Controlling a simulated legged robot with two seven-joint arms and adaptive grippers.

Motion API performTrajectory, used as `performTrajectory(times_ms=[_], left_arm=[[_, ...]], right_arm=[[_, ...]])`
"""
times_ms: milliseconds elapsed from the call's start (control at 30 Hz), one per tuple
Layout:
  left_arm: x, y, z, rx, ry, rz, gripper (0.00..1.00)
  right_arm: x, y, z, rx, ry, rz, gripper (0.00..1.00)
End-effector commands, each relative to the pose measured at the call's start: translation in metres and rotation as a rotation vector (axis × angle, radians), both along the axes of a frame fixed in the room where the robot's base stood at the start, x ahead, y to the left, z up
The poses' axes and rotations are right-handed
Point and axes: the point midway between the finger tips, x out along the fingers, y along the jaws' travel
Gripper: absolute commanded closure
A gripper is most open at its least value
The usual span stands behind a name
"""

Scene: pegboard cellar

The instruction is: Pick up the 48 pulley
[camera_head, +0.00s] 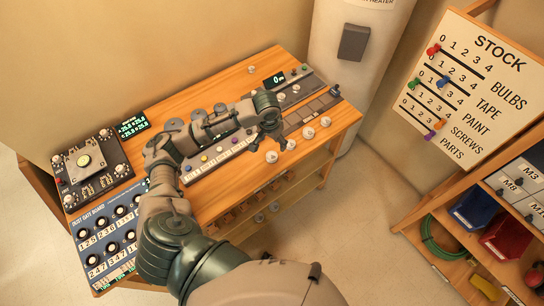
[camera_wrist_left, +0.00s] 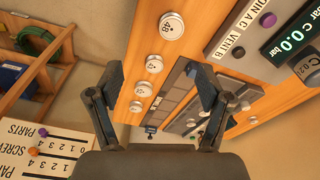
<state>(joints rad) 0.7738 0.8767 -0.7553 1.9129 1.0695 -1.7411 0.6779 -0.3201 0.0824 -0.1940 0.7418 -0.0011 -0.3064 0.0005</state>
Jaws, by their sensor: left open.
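The 48 pulley (camera_wrist_left: 172,25) is a small white disc with a dark "48" on its top, lying on the wooden bench near the top of the left wrist view. In the head view it seems to be the nearest white disc (camera_head: 271,157), at the bench's front edge by my left gripper; its label is too small to read there. My left gripper (camera_head: 273,136) is open and empty above the bench. Its two fingers (camera_wrist_left: 160,82) stand wide apart in the left wrist view, with the 48 pulley beyond them. My right gripper is not in view.
Several similar white pulleys (camera_head: 308,132) run in a row along the bench's front edge. A dark slotted strip (camera_wrist_left: 178,88) lies beside them. Control panels (camera_head: 92,168) fill the bench's left end. A stock board (camera_head: 465,85) and shelf with bins (camera_head: 505,235) stand right.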

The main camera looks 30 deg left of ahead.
Motion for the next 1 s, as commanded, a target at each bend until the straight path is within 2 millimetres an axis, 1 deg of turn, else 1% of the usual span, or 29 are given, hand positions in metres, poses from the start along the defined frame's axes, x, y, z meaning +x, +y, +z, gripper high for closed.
performTrajectory(times_ms=[33, 100, 167, 233, 267, 500, 633, 700, 933, 1000], left_arm=[[0.004, 0.011, 0.011, 0.007, 0.002, 0.030, 0.21], [0.006, 0.019, 0.018, 0.008, 0.011, 0.061, 0.21], [0.008, 0.022, 0.020, 0.008, 0.015, 0.075, 0.21], [0.009, 0.023, 0.013, 0.008, 0.020, 0.081, 0.21], [0.009, 0.023, 0.008, 0.008, 0.021, 0.081, 0.21], [0.016, 0.022, -0.049, 0.007, 0.021, 0.079, 0.21], [0.019, 0.022, -0.076, 0.007, 0.019, 0.078, 0.21], [0.020, 0.022, -0.086, 0.007, 0.018, 0.078, 0.21], [0.022, 0.021, -0.105, 0.006, 0.016, 0.076, 0.21], [0.023, 0.020, -0.114, 0.006, 0.017, 0.076, 0.21]], right_arm=[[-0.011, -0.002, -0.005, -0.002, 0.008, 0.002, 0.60], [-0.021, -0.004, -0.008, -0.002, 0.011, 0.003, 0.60], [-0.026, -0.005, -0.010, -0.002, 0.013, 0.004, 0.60], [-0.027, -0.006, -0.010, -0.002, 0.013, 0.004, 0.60], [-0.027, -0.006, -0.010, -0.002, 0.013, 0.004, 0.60], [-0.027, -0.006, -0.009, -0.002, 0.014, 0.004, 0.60], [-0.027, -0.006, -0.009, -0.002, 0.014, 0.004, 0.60], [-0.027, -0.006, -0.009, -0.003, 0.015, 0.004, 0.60], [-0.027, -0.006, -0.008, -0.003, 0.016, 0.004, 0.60], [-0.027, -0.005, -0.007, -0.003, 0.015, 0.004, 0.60]])
